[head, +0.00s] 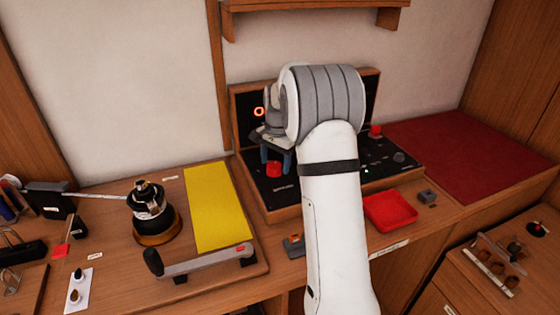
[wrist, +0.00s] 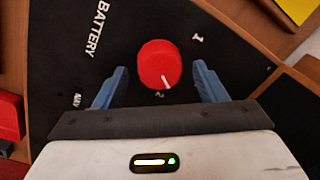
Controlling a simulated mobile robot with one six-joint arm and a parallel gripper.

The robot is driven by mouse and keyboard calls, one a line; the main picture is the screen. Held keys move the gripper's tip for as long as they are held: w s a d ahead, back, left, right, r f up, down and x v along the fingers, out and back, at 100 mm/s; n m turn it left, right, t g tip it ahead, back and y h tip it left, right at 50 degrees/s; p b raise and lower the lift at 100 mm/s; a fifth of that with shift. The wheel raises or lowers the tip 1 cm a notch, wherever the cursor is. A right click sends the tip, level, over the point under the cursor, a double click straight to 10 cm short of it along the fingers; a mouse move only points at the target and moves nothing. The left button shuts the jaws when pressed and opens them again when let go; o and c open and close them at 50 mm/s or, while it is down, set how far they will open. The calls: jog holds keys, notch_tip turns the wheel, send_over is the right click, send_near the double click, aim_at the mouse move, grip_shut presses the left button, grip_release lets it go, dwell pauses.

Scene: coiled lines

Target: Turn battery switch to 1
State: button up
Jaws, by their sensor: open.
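The battery switch is a round red knob (wrist: 160,64) on a black panel, with the word BATTERY printed to its left in the wrist view. Its white pointer mark is at the lower edge, toward the printed 2. In the head view the red knob (head: 274,169) sits low on the panel, below my gripper (head: 276,160); my arm hides part of the panel.
A second red knob (head: 375,131) stands at the panel's right. A red tray (head: 390,210) lies in front of it. A yellow mat (head: 217,205), a black and brass winch (head: 150,215) and a winch handle (head: 205,262) are on the left. A dark red mat (head: 465,150) is clear.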

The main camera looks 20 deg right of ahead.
aim_at(277, 165)
jog(key=r, duration=0.7)
jog(key=shift+s+d+r, duration=0.1)
jog(key=shift+s+r, duration=0.1)
jog(key=shift+r, duration=0.05)
